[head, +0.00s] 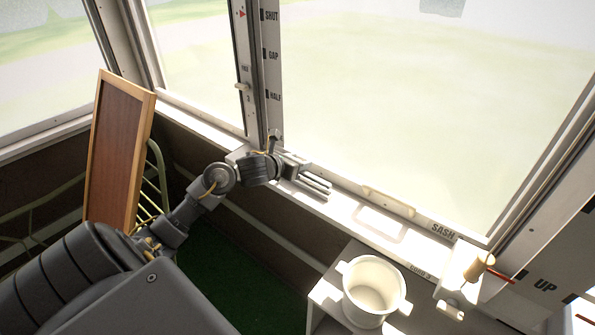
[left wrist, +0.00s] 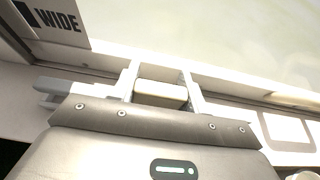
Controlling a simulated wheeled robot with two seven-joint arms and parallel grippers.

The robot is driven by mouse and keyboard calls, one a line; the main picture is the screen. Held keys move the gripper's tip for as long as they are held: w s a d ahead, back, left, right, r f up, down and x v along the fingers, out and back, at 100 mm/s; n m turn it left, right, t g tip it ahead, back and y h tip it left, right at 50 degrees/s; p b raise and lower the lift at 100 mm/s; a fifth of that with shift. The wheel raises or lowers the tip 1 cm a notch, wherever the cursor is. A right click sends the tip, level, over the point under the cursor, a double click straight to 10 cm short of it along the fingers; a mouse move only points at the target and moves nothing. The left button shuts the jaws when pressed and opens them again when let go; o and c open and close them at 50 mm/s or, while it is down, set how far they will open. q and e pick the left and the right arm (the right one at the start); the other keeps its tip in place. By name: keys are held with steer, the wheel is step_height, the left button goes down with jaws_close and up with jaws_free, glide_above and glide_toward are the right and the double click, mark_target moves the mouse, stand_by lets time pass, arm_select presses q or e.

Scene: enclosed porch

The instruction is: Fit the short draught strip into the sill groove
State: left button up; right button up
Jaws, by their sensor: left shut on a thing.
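My left gripper (head: 316,187) reaches in over the window sill (head: 345,215), low and close to its surface. In the left wrist view its two fingers (left wrist: 160,88) stand apart with a short pale piece (left wrist: 160,94) between them, which looks like the short draught strip. The gripper hides most of this piece in the head view. A cream strip-like piece (head: 388,200) lies along the window's foot, right of the gripper. I cannot tell whether it is in the groove; the groove itself is not clear. My right gripper is not in view.
A white two-handled pot (head: 373,290) stands on a small stand in front of the sill. A block with a wooden knob (head: 479,266) stands at the right end. A framed brown board (head: 118,150) leans at left. The window post (head: 259,75) rises behind the gripper.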

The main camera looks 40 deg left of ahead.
arm_select(q)
steer(key=shift+w+a+f, duration=0.1)
steer(key=shift+a+f, duration=0.05)
steer(key=shift+f, duration=0.75)
steer(key=shift+w+a+f, duration=0.1)
steer(key=shift+f, duration=0.8)
steer(key=shift+f, duration=0.25)
steer(key=o, duration=1)
steer(key=shift+r, duration=0.1)
